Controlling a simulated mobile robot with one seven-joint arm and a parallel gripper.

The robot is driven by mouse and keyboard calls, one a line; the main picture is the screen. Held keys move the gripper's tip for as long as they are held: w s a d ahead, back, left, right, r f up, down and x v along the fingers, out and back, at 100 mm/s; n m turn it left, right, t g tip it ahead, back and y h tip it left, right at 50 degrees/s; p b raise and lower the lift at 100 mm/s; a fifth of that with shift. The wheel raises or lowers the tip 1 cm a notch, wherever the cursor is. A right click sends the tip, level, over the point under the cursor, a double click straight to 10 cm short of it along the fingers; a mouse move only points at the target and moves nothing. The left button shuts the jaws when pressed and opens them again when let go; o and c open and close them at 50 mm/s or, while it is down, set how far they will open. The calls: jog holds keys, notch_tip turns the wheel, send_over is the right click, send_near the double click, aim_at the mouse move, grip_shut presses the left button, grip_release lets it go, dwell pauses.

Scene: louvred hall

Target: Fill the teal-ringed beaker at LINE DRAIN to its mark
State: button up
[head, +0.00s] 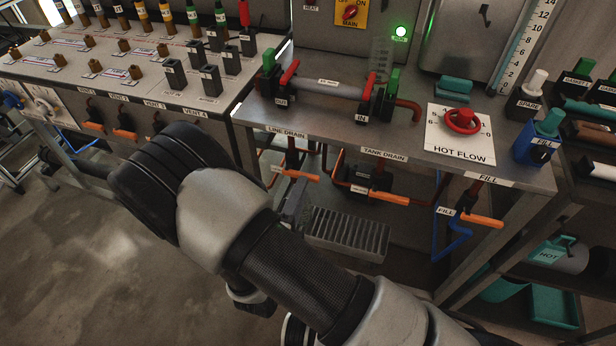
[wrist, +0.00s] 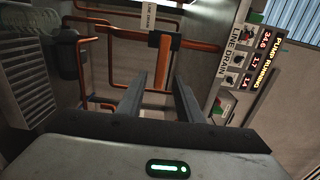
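The LINE DRAIN valve has an orange lever (head: 296,173) under the bench's front edge, below the LINE DRAIN label (head: 287,132). In the wrist view the orange lever (wrist: 162,58) points toward my gripper (wrist: 160,82), whose two fingers are apart with nothing clearly held. The lever's end lines up with the gap between the fingertips; I cannot tell whether it is inside it. In the head view my gripper (head: 294,198) is partly hidden by my arm, just below the lever. I cannot make out a teal-ringed beaker in either view.
A slatted grey grate (head: 346,232) lies below the drains. The TANK DRAIN lever (head: 379,196) and FILL lever (head: 482,220) are to the right, among copper pipes. A display (wrist: 262,55) reads PUMP RUNNING, and a green lamp (head: 400,32) is lit. A teal tray (head: 553,305) sits low right.

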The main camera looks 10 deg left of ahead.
jog(key=shift+w+d, duration=0.15)
jog(key=shift+w, duration=1.2)
jog(key=shift+w+d, duration=0.1)
jog(key=shift+w, duration=1.2)
jog(key=shift+c, duration=0.2)
grip_shut()
